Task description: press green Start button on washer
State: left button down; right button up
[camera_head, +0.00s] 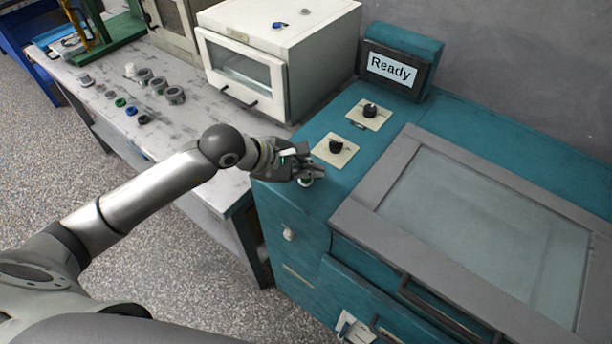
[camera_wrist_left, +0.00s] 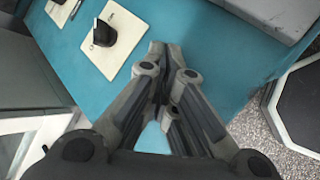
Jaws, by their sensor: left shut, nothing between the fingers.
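The teal washer (camera_head: 282,212) stands at the right in the head view; its top also shows in the left wrist view (camera_wrist_left: 68,58). A small pale round part with a hint of green (camera_head: 306,182), probably the Start button, shows under my left fingertips at the front left of the top. The fingers hide most of it, and I cannot tell whether they touch it. My left gripper (camera_head: 312,172) is shut and empty, low over this corner. In the wrist view its fingers (camera_wrist_left: 162,75) are together and the button is hidden.
Two black knobs on cream plates (camera_head: 336,147) (camera_head: 370,111) stand behind the gripper. A display reading "Ready" (camera_head: 392,69) is at the back. A grey-framed glass lid (camera_head: 480,215) lies right. A white oven (camera_head: 277,45) and several small parts are on the left table (camera_head: 190,130).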

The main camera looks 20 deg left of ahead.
aim_at(308, 181)
pick_arm(q)
jog(key=shift+f+b, duration=0.35)
jog(key=shift+b, duration=0.05)
dwell(0.4)
jog(key=shift+r+p, duration=0.3)
jog(key=shift+r, duration=0.5)
jog(key=shift+r, duration=0.1)
jog(key=shift+r+p, duration=1.2)
jog(key=shift+r, duration=1.25)
